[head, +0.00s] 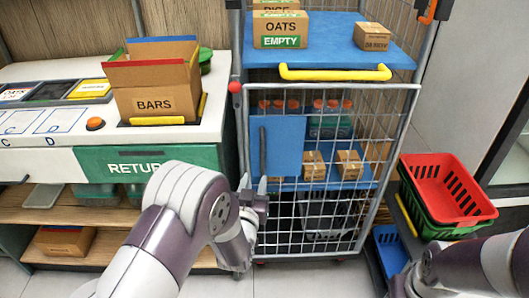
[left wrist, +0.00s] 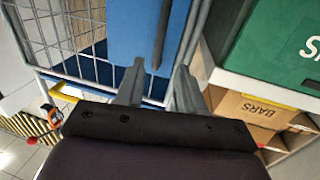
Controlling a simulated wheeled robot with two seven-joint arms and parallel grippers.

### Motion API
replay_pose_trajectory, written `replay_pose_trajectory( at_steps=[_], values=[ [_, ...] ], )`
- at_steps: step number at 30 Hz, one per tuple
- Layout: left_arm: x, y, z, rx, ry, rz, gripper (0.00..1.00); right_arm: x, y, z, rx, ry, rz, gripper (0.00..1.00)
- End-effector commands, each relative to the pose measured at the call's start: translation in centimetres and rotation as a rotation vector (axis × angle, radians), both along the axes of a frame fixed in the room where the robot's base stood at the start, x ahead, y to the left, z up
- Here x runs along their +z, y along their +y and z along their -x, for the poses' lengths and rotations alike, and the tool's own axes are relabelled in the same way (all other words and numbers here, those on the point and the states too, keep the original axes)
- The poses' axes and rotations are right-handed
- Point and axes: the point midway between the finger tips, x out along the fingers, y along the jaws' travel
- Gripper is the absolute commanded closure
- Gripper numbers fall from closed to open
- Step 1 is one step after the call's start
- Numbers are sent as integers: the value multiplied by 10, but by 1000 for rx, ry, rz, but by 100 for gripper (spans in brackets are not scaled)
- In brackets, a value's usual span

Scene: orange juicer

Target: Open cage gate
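The cage gate (head: 345,224) is a grey wire-mesh panel on the front of a trolley, and it appears closed. A blue plate (head: 284,147) on its left side carries a dark upright handle (head: 263,150). My left gripper (head: 256,184) is just below that handle, in front of the gate's left edge. In the left wrist view my left gripper (left wrist: 158,88) has its two fingers apart. The dark handle (left wrist: 163,35) shows between and beyond the fingertips; I cannot tell whether they touch it. My right gripper is out of view.
A yellow bar (head: 335,73) runs along the blue upper shelf. A red ball (head: 235,88) sits at the gate's upper left. The counter (head: 215,120) stands close on the left. Red and green baskets (head: 448,188) stand right of the cage. Floor in front is clear.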

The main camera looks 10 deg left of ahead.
Motion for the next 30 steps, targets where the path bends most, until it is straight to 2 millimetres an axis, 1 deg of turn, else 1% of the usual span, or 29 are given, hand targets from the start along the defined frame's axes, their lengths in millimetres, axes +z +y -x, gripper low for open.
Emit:
replay_pose_trajectory(
  at_steps=[2,4,12,16,18,21,30],
  values=[
    [4,1,-5,2,-25,-3,62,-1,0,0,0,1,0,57],
    [4,2,-16,1,-26,-3,62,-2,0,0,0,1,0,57],
    [3,7,-85,0,-24,-4,62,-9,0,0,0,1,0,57],
    [3,9,-107,0,-22,-4,62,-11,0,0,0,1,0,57],
    [4,10,-115,0,-23,-4,62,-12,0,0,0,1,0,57],
    [4,11,-123,0,-22,-4,62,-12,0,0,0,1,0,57],
    [4,11,-126,0,-22,-4,62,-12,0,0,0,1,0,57]
  ],
)
